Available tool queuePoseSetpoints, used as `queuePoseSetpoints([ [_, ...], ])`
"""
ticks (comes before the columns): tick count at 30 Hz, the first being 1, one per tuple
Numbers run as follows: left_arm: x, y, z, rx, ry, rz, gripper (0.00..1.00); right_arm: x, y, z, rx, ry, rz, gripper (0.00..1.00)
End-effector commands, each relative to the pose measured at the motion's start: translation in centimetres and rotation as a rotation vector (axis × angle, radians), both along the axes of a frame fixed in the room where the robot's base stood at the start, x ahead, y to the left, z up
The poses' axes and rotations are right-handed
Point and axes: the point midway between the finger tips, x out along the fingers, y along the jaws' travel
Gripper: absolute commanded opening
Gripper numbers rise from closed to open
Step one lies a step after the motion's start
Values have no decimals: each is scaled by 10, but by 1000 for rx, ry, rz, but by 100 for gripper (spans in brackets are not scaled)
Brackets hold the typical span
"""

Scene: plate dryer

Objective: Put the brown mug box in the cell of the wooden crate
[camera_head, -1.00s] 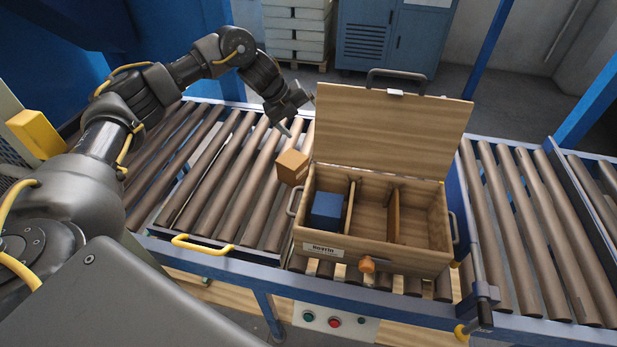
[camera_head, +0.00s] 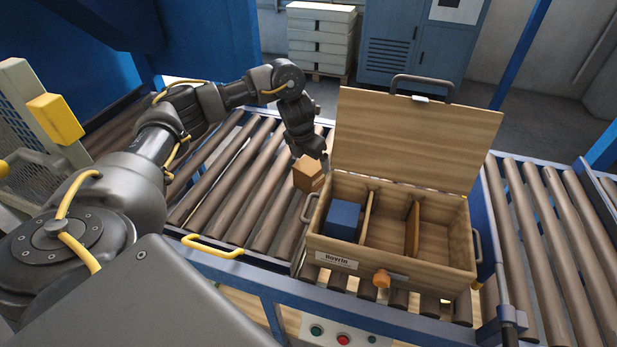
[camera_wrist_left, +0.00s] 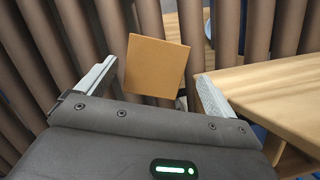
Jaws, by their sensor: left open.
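The brown mug box (camera_head: 308,174) sits on the conveyor rollers just left of the wooden crate (camera_head: 400,268). It also shows in the left wrist view (camera_wrist_left: 155,67), ahead of and between the fingers. My left gripper (camera_head: 312,160) is open just above and behind the box; in the left wrist view its two fingers (camera_wrist_left: 148,90) stand apart, with nothing clearly held. The crate's lid is up. Dividers split it into three cells: the left cell holds a blue box (camera_head: 343,218), the middle and right cells look empty. My right gripper is out of view.
The raised lid (camera_head: 415,140) stands behind the crate. The crate's edge (camera_wrist_left: 270,90) is close to the right finger in the left wrist view. Rollers (camera_head: 225,190) left of the box are clear. A blue rail with a yellow handle (camera_head: 212,247) runs along the front.

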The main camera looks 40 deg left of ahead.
Motion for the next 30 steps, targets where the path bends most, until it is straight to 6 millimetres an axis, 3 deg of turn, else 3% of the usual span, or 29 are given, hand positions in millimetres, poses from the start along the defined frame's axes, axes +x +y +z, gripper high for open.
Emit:
queuePoseSetpoints([
  [7,1,1,-8,-1,1,2,93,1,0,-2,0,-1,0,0],
  [18,9,5,-52,-1,2,3,93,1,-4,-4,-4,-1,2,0],
  [26,11,5,-54,-1,-1,2,93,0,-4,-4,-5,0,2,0],
  [30,11,5,-54,-1,-1,2,77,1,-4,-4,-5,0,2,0],
])
